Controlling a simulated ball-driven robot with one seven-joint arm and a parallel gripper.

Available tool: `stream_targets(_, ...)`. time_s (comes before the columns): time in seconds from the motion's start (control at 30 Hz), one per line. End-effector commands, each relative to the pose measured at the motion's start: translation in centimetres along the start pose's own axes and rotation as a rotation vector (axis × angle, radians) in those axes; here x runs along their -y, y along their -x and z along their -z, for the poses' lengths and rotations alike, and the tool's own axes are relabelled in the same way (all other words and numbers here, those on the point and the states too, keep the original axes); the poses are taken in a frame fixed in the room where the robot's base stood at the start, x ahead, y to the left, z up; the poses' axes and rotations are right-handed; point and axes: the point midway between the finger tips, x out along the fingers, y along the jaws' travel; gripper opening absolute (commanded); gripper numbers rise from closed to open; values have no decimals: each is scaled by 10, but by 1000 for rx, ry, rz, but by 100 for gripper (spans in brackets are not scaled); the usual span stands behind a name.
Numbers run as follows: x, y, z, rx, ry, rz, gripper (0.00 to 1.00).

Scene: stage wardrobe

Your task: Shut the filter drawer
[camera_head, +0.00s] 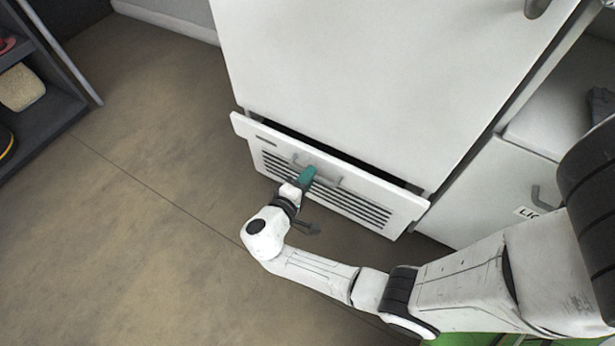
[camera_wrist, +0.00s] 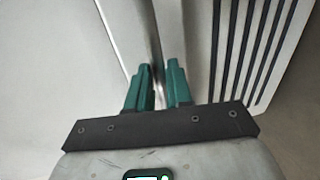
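The filter drawer (camera_head: 400,216) is a white front with dark vent slots at the foot of a tall white cabinet. It stands a little open, with a dark gap along its top edge. Its grey bar handle (camera_head: 329,181) runs across the upper front. My gripper (camera_head: 308,173) is at the handle, its green fingers partly covering the bar. In the wrist view, the fingertips (camera_wrist: 159,66) lie close on both sides of the handle bar (camera_wrist: 156,40), with little gap. The vent slots (camera_wrist: 257,45) show at right there. The inside of the drawer is hidden.
The tall white cabinet door (camera_head: 370,70) rises above the drawer. A lower white cabinet (camera_head: 490,195) with a handle and a label stands at right. A dark shelf unit (camera_head: 50,110) is at far left. The brown floor (camera_head: 140,210) in front is clear.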

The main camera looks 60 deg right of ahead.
Motion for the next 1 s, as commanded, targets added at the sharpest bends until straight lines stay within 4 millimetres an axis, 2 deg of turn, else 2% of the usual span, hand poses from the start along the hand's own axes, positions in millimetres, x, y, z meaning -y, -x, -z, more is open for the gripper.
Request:
stream_targets(0.03,0,0,0,0,0,0,15)
stream_targets(0.2,0,0,0,0,0,0,0)
stream_targets(0.67,0,0,0,0,0,1,0)
stream_targets(1.0,-8,-42,0,1,-1,2,0)
